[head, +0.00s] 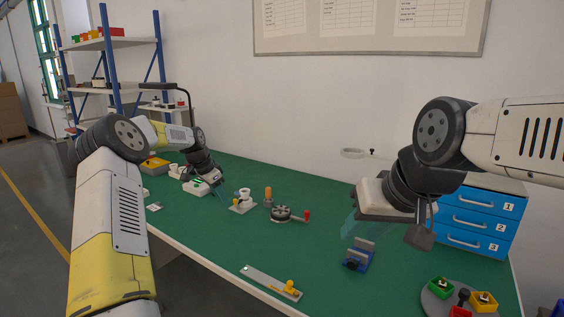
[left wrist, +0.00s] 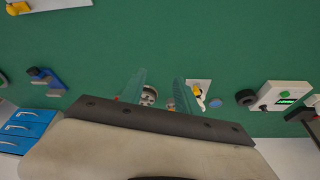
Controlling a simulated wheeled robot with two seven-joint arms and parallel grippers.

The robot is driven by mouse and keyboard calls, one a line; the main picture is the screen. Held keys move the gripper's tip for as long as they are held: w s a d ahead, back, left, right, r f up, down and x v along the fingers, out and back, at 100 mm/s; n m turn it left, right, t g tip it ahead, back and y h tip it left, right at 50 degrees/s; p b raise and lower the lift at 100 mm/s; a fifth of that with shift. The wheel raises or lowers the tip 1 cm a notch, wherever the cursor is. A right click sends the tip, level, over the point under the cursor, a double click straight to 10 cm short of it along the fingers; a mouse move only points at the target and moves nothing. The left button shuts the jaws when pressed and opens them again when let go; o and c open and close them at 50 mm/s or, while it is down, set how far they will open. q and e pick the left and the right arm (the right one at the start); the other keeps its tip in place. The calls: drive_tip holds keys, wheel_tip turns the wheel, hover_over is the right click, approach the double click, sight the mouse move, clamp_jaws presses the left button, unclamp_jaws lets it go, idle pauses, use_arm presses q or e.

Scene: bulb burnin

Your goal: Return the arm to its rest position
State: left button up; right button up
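My left arm comes in from the left in the head view and bends over the far left part of the green bench. My left gripper (head: 221,190) is above the bench near a white device. In the left wrist view its two teal fingers (left wrist: 158,90) stand apart with nothing held between them. My right arm comes in from the right in the head view. My right gripper (head: 358,226) hangs over the bench, left of the blue drawers and above the blue vise. Its fingers are partly hidden, and their spacing is unclear. No object shows in it.
The blue drawer unit (head: 464,222) stands at the right, the blue vise (head: 359,254) in front of it. A round dark fixture with a red knob (head: 283,213) and a white socket block (head: 243,203) stand mid-bench. A metal plate (head: 268,281) lies near the front edge. Bare green surface surrounds them.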

use_arm(q)
drive_tip(key=s+d+r+n+t+y, duration=0.1)
drive_tip(key=s+d+r+n, duration=0.15)
drive_tip(key=s+r, duration=0.7)
drive_tip(key=s+d+r+n+y, duration=0.1)
drive_tip(key=s+d+r, duration=0.3)
drive_tip(key=s+r, duration=0.5)
drive_tip(key=s+d+f+n+t+h, duration=0.1)
drive_tip(key=s+n, duration=0.4)
drive_tip(key=s, duration=2.1)
drive_tip(key=shift+s+d+n+t, duration=0.2)
drive_tip(key=shift+n+t, duration=0.15)
drive_tip(key=shift+t, duration=0.25)
